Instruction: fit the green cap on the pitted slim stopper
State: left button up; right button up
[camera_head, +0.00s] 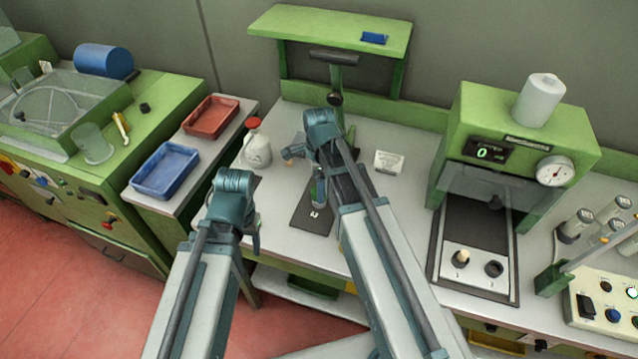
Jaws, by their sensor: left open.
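A pale, tan-topped stopper (461,258) stands in a dark holder on the white panel of the green tester at right. It is too small to tell whether it is pitted or slim. I cannot make out a green cap. My left gripper (255,241) is open and points down near the front left of the white bench, far left of the tester. It is small and partly hidden by its arm. My right arm reaches over the middle of the bench. Its gripper is mostly hidden, and I cannot tell its jaws.
A lever press (337,98) with a black base plate (313,217) stands mid-bench, partly behind my right arm. A red-capped bottle (257,147), blue tray (165,170) and red tray (211,117) are left. A white card (388,162) lies right of the press.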

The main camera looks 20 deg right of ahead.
notch_tip(320, 180, up, 12)
jog(key=p, duration=1.1)
jog(key=shift+r+p, duration=0.25)
jog(key=shift+p, duration=0.05)
jog(key=shift+f, duration=0.1)
jog(key=s+a+f+n+b, duration=0.4)
jog(key=s+n, duration=0.3)
jog(key=n, duration=0.4)
jog(key=s+a+f+n+h+b, duration=0.1)
jog(key=s+a+f+n+b, duration=0.3)
jog(key=n, duration=0.8)
jog(key=s+a, duration=0.2)
jog(key=s, duration=0.1)
jog(key=shift+s+a+f+n+b, duration=0.15)
jog(key=shift+a+f+n+b, duration=0.05)
jog(key=shift+n+b, duration=0.15)
